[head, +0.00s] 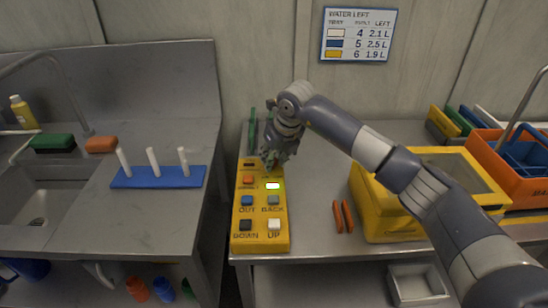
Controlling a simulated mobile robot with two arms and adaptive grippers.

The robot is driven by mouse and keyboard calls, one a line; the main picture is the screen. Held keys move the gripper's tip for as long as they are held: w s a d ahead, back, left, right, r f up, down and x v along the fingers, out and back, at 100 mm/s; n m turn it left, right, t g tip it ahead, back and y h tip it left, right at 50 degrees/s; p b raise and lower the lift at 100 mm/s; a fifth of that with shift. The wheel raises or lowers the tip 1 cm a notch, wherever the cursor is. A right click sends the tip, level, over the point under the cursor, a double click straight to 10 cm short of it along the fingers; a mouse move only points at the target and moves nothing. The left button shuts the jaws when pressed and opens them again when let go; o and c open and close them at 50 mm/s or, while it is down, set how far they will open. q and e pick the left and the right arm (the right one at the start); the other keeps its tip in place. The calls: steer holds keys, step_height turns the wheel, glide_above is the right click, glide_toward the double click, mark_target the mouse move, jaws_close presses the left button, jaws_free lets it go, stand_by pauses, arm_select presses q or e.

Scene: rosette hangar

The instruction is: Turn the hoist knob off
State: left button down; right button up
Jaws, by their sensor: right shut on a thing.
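The yellow hoist control box (262,236) lies on the metal table with several coloured buttons marked OUT, BACK, DOWN and UP. My right gripper (269,164) points down at the far right end of the box, just beyond the lamp. It is shut on the hoist knob there, which its fingers mostly hide. I cannot tell which way the knob is turned. My left gripper is not in view.
A yellow case (395,232) and two orange-red sticks (342,216) sit right of the box. An orange crate (490,150) stands farther right. Green sticks (252,130) lie behind the gripper. A blue peg board (158,178) and sink (40,190) are left, across a gap.

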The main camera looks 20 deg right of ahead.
steer(key=shift+d+n, duration=0.1)
steer(key=shift+n, duration=0.2)
steer(key=shift+w+d+n+y+b, duration=0.1)
steer(key=shift+n+y+b, duration=0.4)
steer(key=shift+n+b, duration=0.4)
steer(key=shift+n+y, duration=0.4)
steer(key=shift+n, duration=0.6)
steer(key=n, duration=0.1)
steer(key=n+g+y, duration=0.1)
steer(key=n, duration=0.1)
steer(key=shift+w+d+n+b, duration=0.15)
steer(key=shift+w+n+b, duration=0.05)
steer(key=shift+n+b, duration=0.15)
steer(key=shift+w+r+n+g+y, duration=0.15)
steer(key=shift+n+g, duration=0.3)
steer(key=shift+n, duration=0.5)
steer(key=shift+f+n+g+y, duration=0.15)
steer(key=shift+n+g, duration=0.3)
steer(key=shift+n, duration=0.45)
steer(key=shift+r, duration=0.1)
steer(key=o, duration=1.1)
